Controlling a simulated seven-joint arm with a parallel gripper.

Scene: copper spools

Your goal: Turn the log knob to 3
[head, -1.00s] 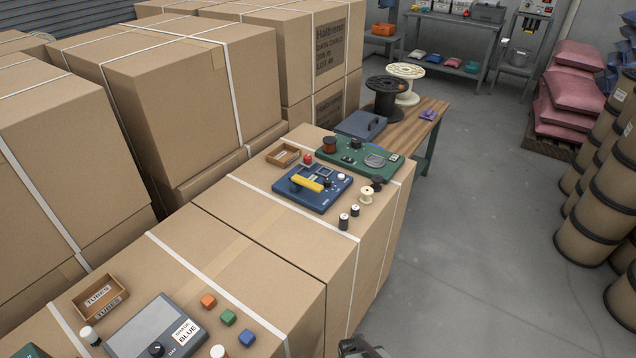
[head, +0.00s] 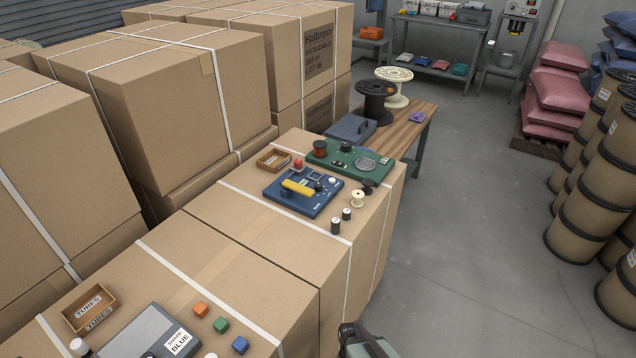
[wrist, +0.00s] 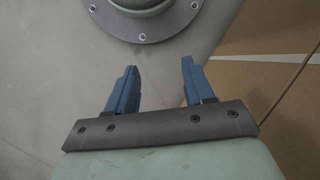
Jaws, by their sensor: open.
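No label reading "log" is legible, so I cannot tell which knob is meant. A blue panel box (head: 287,207) with a yellow bar (head: 298,188) across it and small dark and white controls sits on the cardboard boxes. Behind it is a green panel (head: 326,161) with a dark knob (head: 346,147). A grey box (head: 142,337) with a "SHADE BLUE" label is at the lower left, partly cut off, with a dark knob at the frame edge. My gripper (wrist: 153,90) shows in the wrist view with its blue fingers apart and nothing between them, away from all panels.
A wooden "TUBES" tray (head: 90,308) and orange, green and blue cubes (head: 221,325) lie nearer. Tall cartons (head: 165,95) rise at the left.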

